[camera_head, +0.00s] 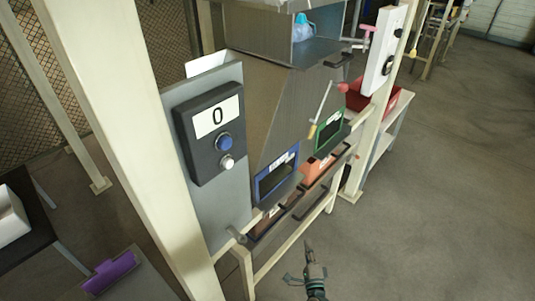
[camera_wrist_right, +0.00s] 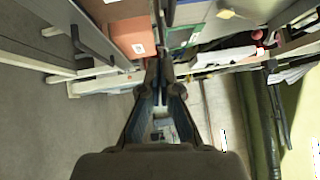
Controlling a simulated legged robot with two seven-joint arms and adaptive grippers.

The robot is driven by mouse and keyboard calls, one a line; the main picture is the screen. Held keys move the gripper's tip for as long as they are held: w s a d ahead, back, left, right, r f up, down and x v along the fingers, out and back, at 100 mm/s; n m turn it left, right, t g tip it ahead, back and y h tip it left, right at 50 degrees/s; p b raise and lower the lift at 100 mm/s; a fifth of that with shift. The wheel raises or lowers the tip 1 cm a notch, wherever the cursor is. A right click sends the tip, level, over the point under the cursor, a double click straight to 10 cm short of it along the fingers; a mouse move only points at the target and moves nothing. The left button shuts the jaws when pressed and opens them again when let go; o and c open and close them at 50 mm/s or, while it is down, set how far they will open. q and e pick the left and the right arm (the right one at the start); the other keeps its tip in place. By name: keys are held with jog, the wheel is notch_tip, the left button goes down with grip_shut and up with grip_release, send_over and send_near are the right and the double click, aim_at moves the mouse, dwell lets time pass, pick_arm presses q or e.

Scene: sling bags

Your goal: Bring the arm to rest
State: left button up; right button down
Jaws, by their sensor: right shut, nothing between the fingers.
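My right gripper (camera_head: 309,246) shows at the bottom centre of the head view, in front of the sorting station and above the floor. Its fingers are closed together with nothing between them. In the right wrist view the two fingers of the gripper (camera_wrist_right: 160,62) meet at the top centre, and an orange box (camera_wrist_right: 133,36) lies beyond them to the left. My left gripper is not in view.
The station has a control box (camera_head: 211,132) showing 0, a blue-framed opening (camera_head: 276,178) and a green-framed opening (camera_head: 330,130). A pale post (camera_head: 125,130) stands at left. A purple object (camera_head: 109,272) lies at lower left. Open floor (camera_head: 440,200) lies right.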

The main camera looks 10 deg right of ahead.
jog(key=s+a+f+n+g+y+p, duration=0.1)
jog(key=s+a+f+n+g+y, duration=0.2)
jog(key=s+f+n, duration=0.45)
jog(key=s+a+f+n+g+y+p, duration=0.1)
jog(key=s+a+f+n+g+p, duration=0.3)
jog(key=f, duration=0.7)
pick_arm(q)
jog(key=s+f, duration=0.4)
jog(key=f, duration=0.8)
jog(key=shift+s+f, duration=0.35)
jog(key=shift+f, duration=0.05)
pick_arm(e)
jog(key=s+d+f+n+g, duration=0.2)
jog(key=s+f+n+g, duration=0.1)
jog(key=s, duration=0.5)
jog(key=s+d+f+n+g+h, duration=0.1)
jog(key=s+f+n+g, duration=0.3)
jog(key=s, duration=0.5)
jog(key=s+d+f+n+g+h, duration=0.1)
jog(key=s+d+f+n+g, duration=0.2)
jog(key=s, duration=0.6)
notch_tip(320, 180, down, 2)
jog(key=shift+d+f+n, duration=0.1)
jog(key=shift+d+n, duration=0.1)
jog(key=shift+n, duration=0.15)
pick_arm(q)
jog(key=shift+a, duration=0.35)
pick_arm(e)
jog(key=shift+s+a, duration=0.1)
jog(key=shift+a, duration=0.2)
